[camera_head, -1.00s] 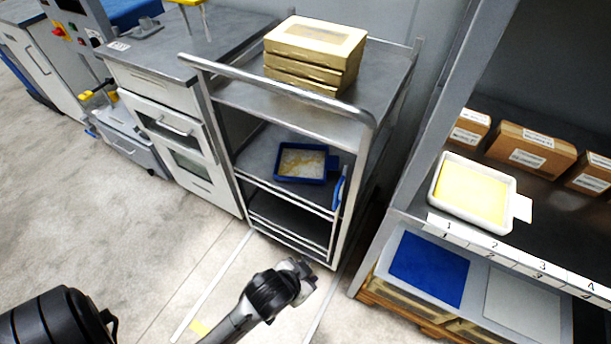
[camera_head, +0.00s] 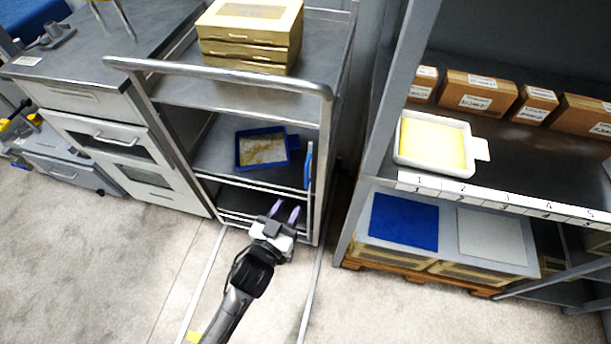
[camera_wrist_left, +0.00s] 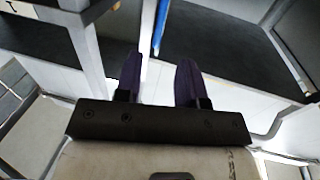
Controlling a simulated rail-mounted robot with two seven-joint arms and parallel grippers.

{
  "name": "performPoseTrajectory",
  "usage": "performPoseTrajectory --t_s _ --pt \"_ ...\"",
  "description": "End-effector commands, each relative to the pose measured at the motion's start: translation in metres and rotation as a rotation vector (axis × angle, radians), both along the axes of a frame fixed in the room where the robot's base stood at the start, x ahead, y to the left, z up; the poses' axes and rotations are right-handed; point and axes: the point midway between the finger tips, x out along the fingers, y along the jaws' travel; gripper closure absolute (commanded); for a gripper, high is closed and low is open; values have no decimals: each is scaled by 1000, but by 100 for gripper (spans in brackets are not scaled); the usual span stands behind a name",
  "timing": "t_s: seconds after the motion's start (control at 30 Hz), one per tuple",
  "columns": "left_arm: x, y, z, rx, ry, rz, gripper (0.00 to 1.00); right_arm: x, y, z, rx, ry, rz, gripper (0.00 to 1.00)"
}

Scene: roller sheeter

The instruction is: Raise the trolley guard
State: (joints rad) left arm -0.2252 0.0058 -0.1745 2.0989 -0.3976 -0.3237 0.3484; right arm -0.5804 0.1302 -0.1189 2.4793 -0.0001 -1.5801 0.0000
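The metal trolley (camera_head: 228,92) stands in the middle of the head view. Its guard (camera_head: 262,186) is a frame of thin bars across the lower front, below the middle shelf. A blue upright handle (camera_head: 308,165) is at the trolley's right front post. My left gripper (camera_head: 285,211) is in front of the lower trolley, below and left of the blue handle. Its two purple fingers are apart with nothing between them. In the left wrist view the open fingers (camera_wrist_left: 160,82) point toward the trolley, and a blue strip, likely the handle, shows beyond them. My right gripper is out of view.
Gold boxes (camera_head: 251,35) are stacked on the trolley's top. A blue tray (camera_head: 262,149) sits on its middle shelf. A grey shelf rack (camera_head: 386,120) with a white tray (camera_head: 401,150) and cartons stands close on the right. A drawer cabinet (camera_head: 125,150) adjoins on the left. The floor in front is open.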

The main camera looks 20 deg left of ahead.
Motion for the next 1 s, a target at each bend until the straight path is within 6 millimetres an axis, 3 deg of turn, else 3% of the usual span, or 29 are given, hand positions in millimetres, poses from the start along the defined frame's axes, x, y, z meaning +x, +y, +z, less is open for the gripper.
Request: performPoseTrajectory --t_s 0.2,0.5,0.7,1.0 --pt "43 -2 -2 1 -3 0 64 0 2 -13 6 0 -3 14" --pt "89 -4 -2 2 0 0 64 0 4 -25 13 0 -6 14" --pt "104 -5 -1 1 1 0 64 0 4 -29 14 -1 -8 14" --pt "110 -5 0 0 1 1 64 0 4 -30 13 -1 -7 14"
